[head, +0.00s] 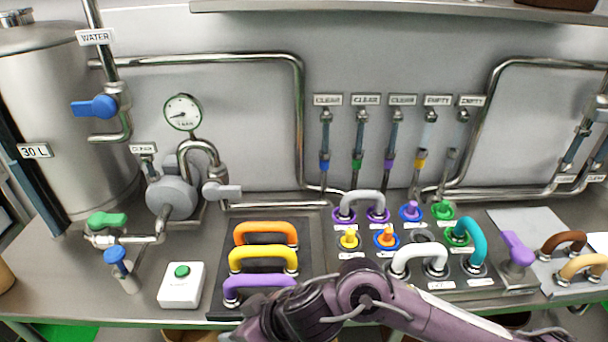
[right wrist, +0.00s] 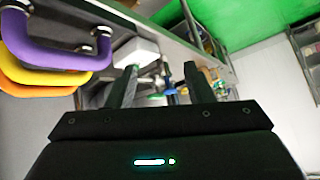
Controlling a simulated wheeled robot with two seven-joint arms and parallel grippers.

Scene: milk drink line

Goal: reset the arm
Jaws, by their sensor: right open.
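My right arm (head: 365,300) comes in from the lower right of the head view and reaches left along the bench's front edge. Its gripper is cut off or hidden at the bottom of the head view. In the right wrist view my right gripper (right wrist: 160,90) has its two dark fingers apart, with nothing held between them. The white button box (right wrist: 136,52) shows beyond the fingers, and the purple handle (right wrist: 50,52) is to their left. My left gripper is in neither view.
The purple (head: 258,284), yellow (head: 262,255) and orange (head: 265,229) handles stand close to my right arm. The white box with a green button (head: 182,285) is left of them. White (head: 420,252) and teal (head: 472,235) hoses stand behind the arm. Pipes and a tank (head: 65,110) line the back.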

